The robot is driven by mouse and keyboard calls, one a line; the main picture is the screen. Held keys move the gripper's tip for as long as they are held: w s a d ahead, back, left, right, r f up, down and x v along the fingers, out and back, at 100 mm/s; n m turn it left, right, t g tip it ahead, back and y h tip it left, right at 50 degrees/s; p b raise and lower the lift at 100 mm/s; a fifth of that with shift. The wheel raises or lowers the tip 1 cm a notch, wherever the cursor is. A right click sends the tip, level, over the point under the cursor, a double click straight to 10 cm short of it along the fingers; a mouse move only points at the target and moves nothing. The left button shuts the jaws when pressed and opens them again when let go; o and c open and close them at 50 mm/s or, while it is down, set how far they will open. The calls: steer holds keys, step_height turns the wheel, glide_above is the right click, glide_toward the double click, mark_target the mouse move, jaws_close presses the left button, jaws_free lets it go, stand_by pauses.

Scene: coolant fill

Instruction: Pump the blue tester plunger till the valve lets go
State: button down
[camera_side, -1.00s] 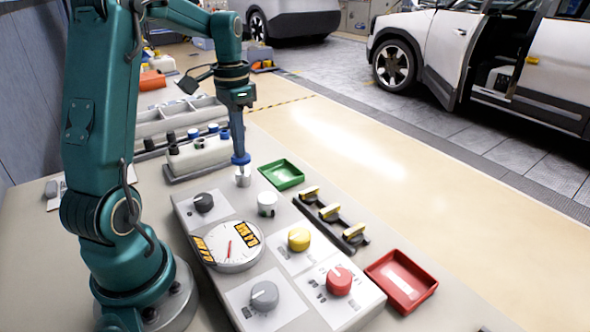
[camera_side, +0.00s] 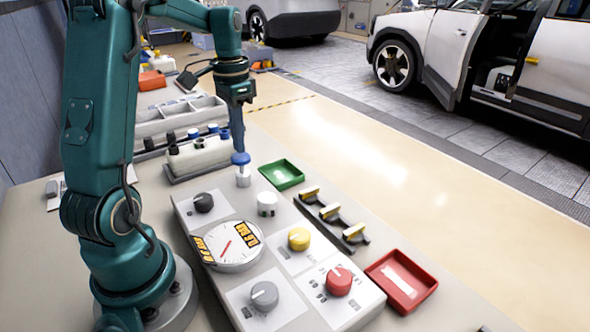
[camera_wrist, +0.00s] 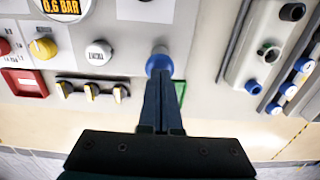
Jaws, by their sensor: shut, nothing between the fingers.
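The blue tester plunger (camera_side: 241,158) is a round blue knob on a pale cylinder at the back end of the grey panel. My gripper (camera_side: 238,148) is shut and points down with its tips at the top of the knob. In the wrist view the closed fingers (camera_wrist: 161,88) reach the blue knob (camera_wrist: 160,63); I cannot tell whether they touch it. The gauge (camera_side: 233,245) has a red needle and orange displays. In the wrist view its display (camera_wrist: 61,6) reads 0.6 BAR.
The panel carries a yellow knob (camera_side: 299,239), a red knob (camera_side: 339,281), a grey knob (camera_side: 265,296) and a black knob (camera_side: 203,202). A green tray (camera_side: 282,174), a red tray (camera_side: 401,281) and yellow-topped clips (camera_side: 331,212) lie to the right. A grey rack (camera_side: 200,156) stands behind.

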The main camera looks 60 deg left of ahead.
mark_target(241, 155)
step_height(241, 155, up, 11)
steer(key=shift+f, duration=0.15)
stand_by(0.4)
steer(key=shift+w, duration=0.1)
stand_by(1.3)
steer(key=s+d+r+m+t, duration=0.1)
steer(key=s+d+m, duration=0.1)
steer(key=d, duration=0.4)
steer(key=s+d+r+m+t, duration=0.1)
steer(key=d+r, duration=0.1)
steer(key=d, duration=0.5)
steer(key=s+d+f+n+t, duration=0.1)
steer(key=s+d+f, duration=0.2)
steer(key=f, duration=0.2)
steer(key=s+d+f+n+t, duration=0.2)
steer(key=d+f, duration=0.1)
steer(key=f, duration=0.2)
steer(key=shift+s+d+f+t, duration=0.25)
steer(key=shift+s+f+t, duration=0.05)
steer(key=shift+s+f, duration=0.1)
steer(key=shift+r, duration=0.1)
stand_by(0.7)
